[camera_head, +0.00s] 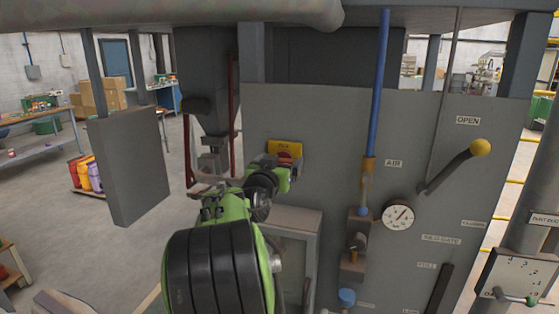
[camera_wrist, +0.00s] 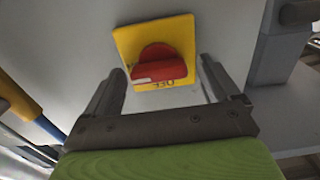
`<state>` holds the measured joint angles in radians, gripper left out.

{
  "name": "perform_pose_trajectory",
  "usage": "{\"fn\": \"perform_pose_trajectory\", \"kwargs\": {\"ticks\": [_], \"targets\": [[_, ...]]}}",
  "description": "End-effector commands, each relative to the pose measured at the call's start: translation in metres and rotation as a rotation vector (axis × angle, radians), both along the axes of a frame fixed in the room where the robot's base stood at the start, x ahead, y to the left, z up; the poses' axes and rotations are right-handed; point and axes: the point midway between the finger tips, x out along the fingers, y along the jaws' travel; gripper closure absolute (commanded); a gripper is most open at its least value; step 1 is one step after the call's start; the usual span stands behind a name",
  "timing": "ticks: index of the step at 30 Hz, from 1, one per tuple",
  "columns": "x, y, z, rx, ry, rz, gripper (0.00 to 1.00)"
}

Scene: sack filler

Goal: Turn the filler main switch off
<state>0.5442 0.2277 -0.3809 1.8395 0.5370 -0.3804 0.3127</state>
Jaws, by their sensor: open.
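The main switch is a red rotary knob (camera_wrist: 154,66) on a yellow plate (camera_wrist: 181,30), fixed to the grey panel. In the wrist view the knob's grip bar lies roughly crosswise, with a pale mark near its left end. Upside-down lettering like "OFF" shows below the knob. In the head view the plate (camera_head: 286,147) shows above my gripper (camera_head: 283,172), and the knob is partly hidden. My gripper (camera_wrist: 163,68) is open, with one finger on each side of the knob. I cannot tell whether either finger touches it.
Right of the switch are a blue pipe (camera_head: 379,80) with an air valve, a dial gauge (camera_head: 398,216) and a yellow-knobbed lever (camera_head: 458,165) by an "OPEN" label. A grey box (camera_head: 131,165) hangs at left. A hopper spout (camera_head: 212,120) stands behind the panel's left edge.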

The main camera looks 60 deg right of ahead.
Motion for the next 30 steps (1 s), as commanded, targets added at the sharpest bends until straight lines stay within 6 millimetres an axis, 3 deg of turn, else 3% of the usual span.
{"fn": "perform_pose_trajectory", "kwargs": {"ticks": [5, 16, 30], "targets": [[-0.0001, 0.0003, -0.0006, 0.000, 0.000, 0.000, 0.12], [-0.0002, 0.0006, -0.0006, 0.000, 0.000, -0.001, 0.67], [0.0006, 0.0007, -0.0015, -0.020, 0.131, 0.000, 0.67]]}}
